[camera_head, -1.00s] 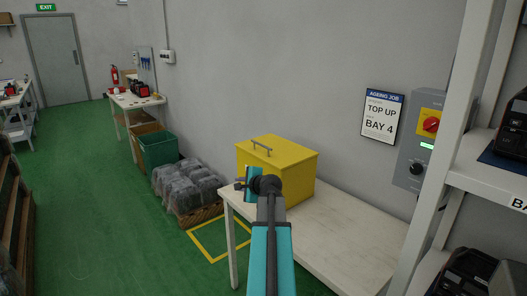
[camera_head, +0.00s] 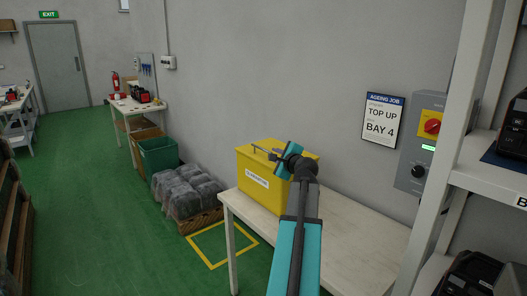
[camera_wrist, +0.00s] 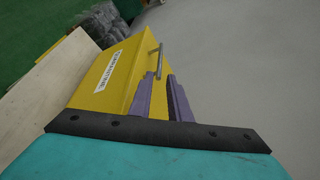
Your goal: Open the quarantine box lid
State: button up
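The yellow quarantine box (camera_head: 257,182) stands on a pale table, its lid (camera_head: 244,153) shut. A white label (camera_head: 257,178) is on its front. A grey bar handle (camera_head: 256,148) is on top of the lid; my gripper partly hides its right end in the head view. My gripper (camera_head: 274,155) is above the lid close to that end. In the wrist view, the two purple fingers (camera_wrist: 164,76) are apart, and the handle (camera_wrist: 157,58) runs toward the gap between them. I cannot tell whether they touch it.
The pale table (camera_head: 340,232) has bare room right of the box. A grey control panel (camera_head: 424,140) and shelf post (camera_head: 452,150) stand at the right. Wrapped goods on a pallet (camera_head: 187,190) and a green bin (camera_head: 158,157) are on the floor left.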

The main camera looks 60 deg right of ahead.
aim_at(263, 150)
jog(key=shift+p+x, duration=0.35)
jog(key=shift+x, duration=6.4)
jog(key=shift+a, duration=0.1)
